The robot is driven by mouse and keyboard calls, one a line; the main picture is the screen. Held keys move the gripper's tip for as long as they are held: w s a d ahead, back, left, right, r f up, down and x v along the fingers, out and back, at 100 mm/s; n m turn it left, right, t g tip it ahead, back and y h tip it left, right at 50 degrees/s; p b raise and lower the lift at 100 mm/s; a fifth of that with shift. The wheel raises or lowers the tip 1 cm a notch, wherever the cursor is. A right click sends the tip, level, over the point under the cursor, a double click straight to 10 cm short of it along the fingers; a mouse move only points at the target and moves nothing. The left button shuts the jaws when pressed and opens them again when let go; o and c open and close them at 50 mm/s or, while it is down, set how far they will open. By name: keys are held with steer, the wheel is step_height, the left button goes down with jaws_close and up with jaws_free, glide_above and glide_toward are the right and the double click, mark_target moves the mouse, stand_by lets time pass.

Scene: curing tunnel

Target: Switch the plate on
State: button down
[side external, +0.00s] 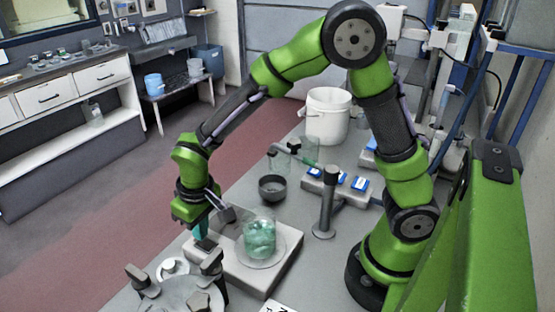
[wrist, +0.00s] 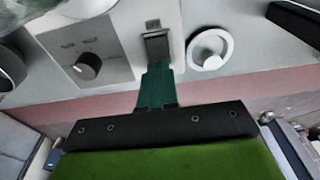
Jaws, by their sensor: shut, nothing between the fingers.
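The plate (side external: 278,276) is a pale box on the bench with a round top, and a glass beaker (side external: 259,238) of green contents stands on it. In the wrist view, its panel (wrist: 112,42) carries a dark round knob (wrist: 87,66) and a grey switch (wrist: 157,46) with a dark surround. My gripper (wrist: 157,72) is shut and empty. Its teal fingertips are at the lower edge of the switch; I cannot tell whether they touch it. In the side view, my gripper (side external: 201,229) points down at the plate's left end. The switch's on or off position is unclear.
A white ring-shaped item (wrist: 210,48) lies right beside the plate. A dark bowl (side external: 272,188), a metal post (side external: 326,205) and a white bucket (side external: 327,117) stand behind. The bench edge lies left of my gripper.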

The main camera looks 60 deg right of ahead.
steer(key=shift+f, duration=0.45)
steer(key=shift+w+f, duration=0.1)
steer(key=shift+f, duration=0.1)
steer(key=shift+s, duration=0.2)
steer(key=shift+s+r, duration=0.2)
steer(key=shift+s, duration=0.4)
steer(key=shift+r, duration=0.15)
step_height(320, 180, up, 14)
steer(key=s, duration=0.1)
steer(key=shift+s, duration=0.35)
